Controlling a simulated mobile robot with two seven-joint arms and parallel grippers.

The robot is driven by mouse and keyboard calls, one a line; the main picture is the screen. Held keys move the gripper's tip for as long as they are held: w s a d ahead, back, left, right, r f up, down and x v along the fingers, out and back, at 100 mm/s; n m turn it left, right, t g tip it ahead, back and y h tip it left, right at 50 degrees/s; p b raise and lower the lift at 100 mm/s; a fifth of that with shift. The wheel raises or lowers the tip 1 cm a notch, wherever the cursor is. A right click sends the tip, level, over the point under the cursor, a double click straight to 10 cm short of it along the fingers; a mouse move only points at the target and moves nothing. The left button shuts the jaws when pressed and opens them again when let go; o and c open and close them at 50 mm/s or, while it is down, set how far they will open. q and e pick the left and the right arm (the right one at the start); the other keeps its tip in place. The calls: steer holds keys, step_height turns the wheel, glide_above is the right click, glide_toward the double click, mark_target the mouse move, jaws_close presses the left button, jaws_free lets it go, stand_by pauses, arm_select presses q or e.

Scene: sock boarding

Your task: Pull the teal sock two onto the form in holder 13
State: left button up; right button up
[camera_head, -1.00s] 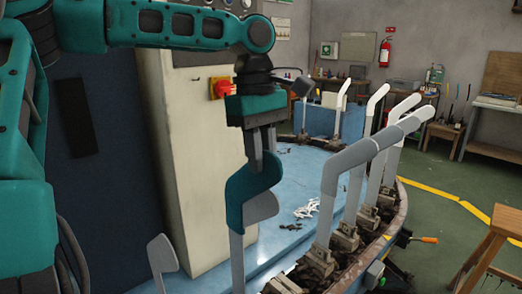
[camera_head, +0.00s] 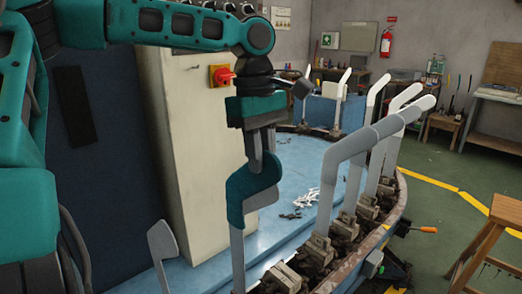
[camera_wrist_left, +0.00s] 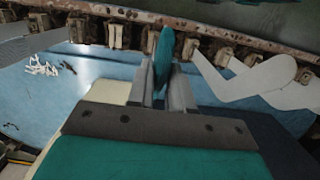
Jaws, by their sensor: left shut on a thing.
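The teal sock (camera_head: 248,188) is at a pale grey form (camera_head: 237,258) near the middle of the head view. Teal covers its upper bend, and a grey part (camera_head: 262,198) shows beside the teal on the right. My left gripper (camera_head: 256,165) points down from above, shut on the upper edge of the sock. In the left wrist view, a narrow strip of the teal sock (camera_wrist_left: 163,52) stands between the fingers (camera_wrist_left: 165,88). The holder under this form is out of the picture, and no holder number is legible. My right gripper is not in view.
A grey-covered form (camera_head: 345,150) and several white forms (camera_head: 387,150) stand in holders along the curved rim to the right. A bare form (camera_head: 162,240) stands at lower left. A beige cabinet (camera_head: 195,160) is close behind. White scraps (camera_head: 307,198) lie on the blue table.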

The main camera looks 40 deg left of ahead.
arm_select(q)
steer(key=shift+f+b, duration=0.45)
steer(key=shift+f, duration=1.7)
steer(key=o, duration=0.9)
steer(key=r, duration=0.4)
steer(key=a+r+p, duration=0.1)
steer(key=r, duration=0.3)
steer(key=r+p, duration=0.1)
steer(key=r, duration=0.4)
steer(key=shift+a, duration=0.3)
steer(key=shift+f, duration=0.1)
